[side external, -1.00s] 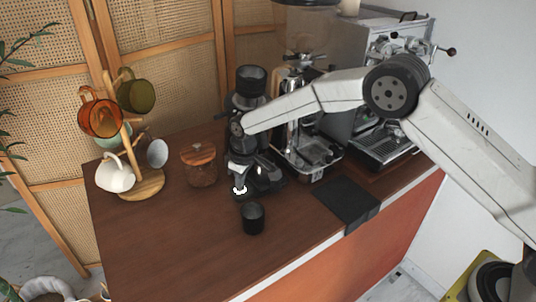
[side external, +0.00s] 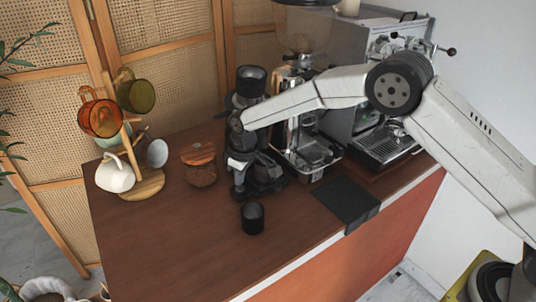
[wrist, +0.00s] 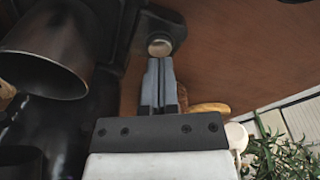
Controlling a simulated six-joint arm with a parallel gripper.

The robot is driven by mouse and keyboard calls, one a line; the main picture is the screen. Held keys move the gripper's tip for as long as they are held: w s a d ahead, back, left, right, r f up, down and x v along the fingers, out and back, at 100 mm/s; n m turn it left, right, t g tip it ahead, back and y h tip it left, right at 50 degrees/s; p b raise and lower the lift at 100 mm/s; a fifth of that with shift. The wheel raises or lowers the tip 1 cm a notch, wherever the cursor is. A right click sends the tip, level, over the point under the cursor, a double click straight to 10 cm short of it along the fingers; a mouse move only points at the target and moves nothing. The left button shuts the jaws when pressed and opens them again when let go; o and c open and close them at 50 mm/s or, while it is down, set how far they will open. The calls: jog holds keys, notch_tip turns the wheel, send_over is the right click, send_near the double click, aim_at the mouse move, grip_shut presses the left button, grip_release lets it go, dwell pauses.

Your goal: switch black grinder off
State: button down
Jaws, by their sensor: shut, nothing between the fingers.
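The black grinder (side external: 250,82) stands on the brown counter, left of the espresso machine, partly hidden by my arm. In the wrist view, a small round pale button (wrist: 160,47) sits in a dark housing at the grinder's base. My gripper (wrist: 161,62) is shut and empty, its fingertips just at the lower edge of this button. I cannot tell whether they touch it. In the side view my gripper (side external: 239,183) points down in front of the grinder's lower part, and the button is not clear there. No bright light shows at the base.
A small black cup (side external: 253,218) stands in front of the grinder. A wooden-lidded jar (side external: 199,153) and a mug tree (side external: 142,185) stand to the left. The espresso machine (side external: 379,143) and a black mat (side external: 345,199) are to the right. The front-left counter is clear.

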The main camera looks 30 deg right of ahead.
aim_at(243, 187)
jog(key=shift+r, duration=0.5)
jog(key=shift+r, duration=0.1)
jog(key=shift+r, duration=1.4)
jog(key=shift+s+d, duration=0.1)
jog(key=shift+d+r, duration=0.1)
jog(key=shift+d, duration=0.05)
jog(key=s+d+m, duration=0.2)
jog(key=s+d, duration=0.3)
jog(key=s, duration=0.4)
jog(key=s+d+r+m, duration=0.1)
jog(key=s+d+m, duration=0.1)
jog(key=s+d, duration=0.4)
jog(key=s+d+r+m+t, duration=0.1)
jog(key=s+d, duration=0.5)
jog(key=s, duration=0.8)
jog(key=shift+s+r+m+h, duration=0.15)
jog(key=shift+m+h, duration=0.25)
jog(key=shift+m, duration=0.1)
